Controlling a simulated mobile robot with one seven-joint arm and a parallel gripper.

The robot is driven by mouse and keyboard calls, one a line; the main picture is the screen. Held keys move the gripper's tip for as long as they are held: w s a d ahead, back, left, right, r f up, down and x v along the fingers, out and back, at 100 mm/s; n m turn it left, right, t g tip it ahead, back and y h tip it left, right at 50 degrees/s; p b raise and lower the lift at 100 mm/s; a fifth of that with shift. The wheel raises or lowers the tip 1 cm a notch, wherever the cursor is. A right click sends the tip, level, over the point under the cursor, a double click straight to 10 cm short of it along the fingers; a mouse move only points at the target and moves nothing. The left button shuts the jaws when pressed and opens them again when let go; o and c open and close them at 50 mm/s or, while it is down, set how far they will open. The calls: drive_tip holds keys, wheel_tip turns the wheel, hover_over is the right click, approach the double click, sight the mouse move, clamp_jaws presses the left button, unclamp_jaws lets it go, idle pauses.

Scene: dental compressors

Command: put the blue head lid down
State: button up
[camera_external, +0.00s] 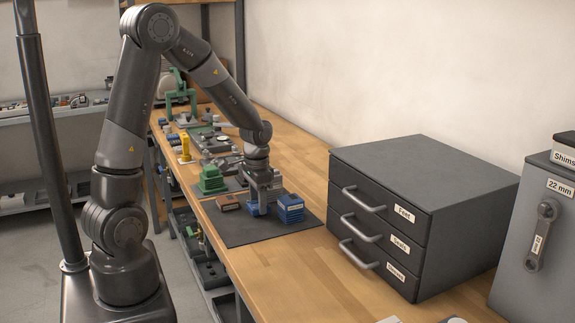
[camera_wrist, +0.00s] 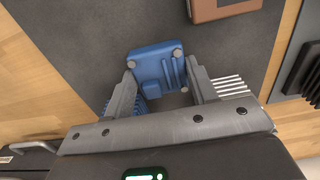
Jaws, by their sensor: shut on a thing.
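The blue head lid (camera_wrist: 152,66) is a small blue piece with grey round bolts at its corners and raised ribs. My gripper (camera_wrist: 161,64) is shut on it, one finger at each side. In the external view my gripper (camera_external: 262,190) points down over the dark mat (camera_external: 240,232), with the blue lid (camera_external: 255,209) low between its fingers. I cannot tell whether the lid touches the mat.
A blue finned block (camera_external: 290,208) stands close to the right of my gripper. A brown block (camera_external: 229,203) lies to the left, and a green finned block (camera_external: 211,180) stands behind it. The mat's front part is clear. A grey drawer cabinet (camera_external: 400,210) stands at right.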

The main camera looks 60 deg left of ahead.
drive_tip(key=shift+f, duration=0.35)
drive_tip(key=o, duration=1)
drive_tip(key=shift+o, duration=0.2)
wheel_tip(320, 180, up, 11)
drive_tip(key=s+d+r+t, duration=0.5)
drive_tip(key=s+d+r, duration=0.6)
drive_tip(key=s+d, duration=0.3)
drive_tip(key=shift+s+r, duration=0.15)
drive_tip(key=shift+s, duration=0.2)
drive_tip(key=shift+o, duration=0.5)
drive_tip(key=shift+s+d+t, duration=0.25)
drive_tip(key=shift+s+t, duration=0.05)
drive_tip(key=shift+s, duration=0.1)
